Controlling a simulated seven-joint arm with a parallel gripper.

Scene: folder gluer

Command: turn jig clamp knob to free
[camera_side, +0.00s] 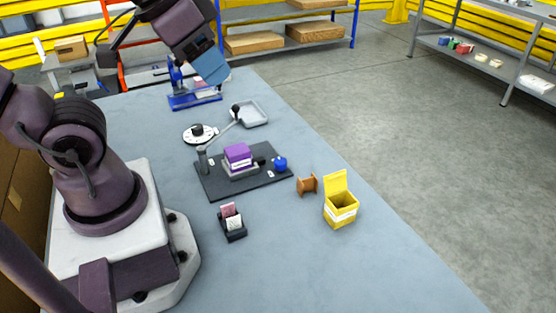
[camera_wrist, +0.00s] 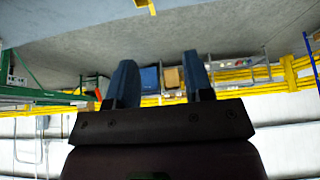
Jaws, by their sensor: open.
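The jig is a dark flat plate (camera_side: 220,187) on the table in the side view. It carries a purple block (camera_side: 238,153) on a light base, a grey post (camera_side: 204,160) with a lever ending in a black ball (camera_side: 236,109), and a blue knob (camera_side: 280,164) at its right. A round white dial with a black knob (camera_side: 198,131) sits behind the plate. I cannot tell for sure which knob is the clamp knob. My gripper (camera_side: 211,68) is high above the table's far end, apart from the jig. In the wrist view, my gripper (camera_wrist: 160,80) is open and empty.
A yellow open box (camera_side: 341,207), a brown spool-like piece (camera_side: 307,184) and a small black card holder (camera_side: 233,229) stand near the plate. A grey tray (camera_side: 249,114) and a blue stand (camera_side: 194,98) lie farther back. The table's front right is clear.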

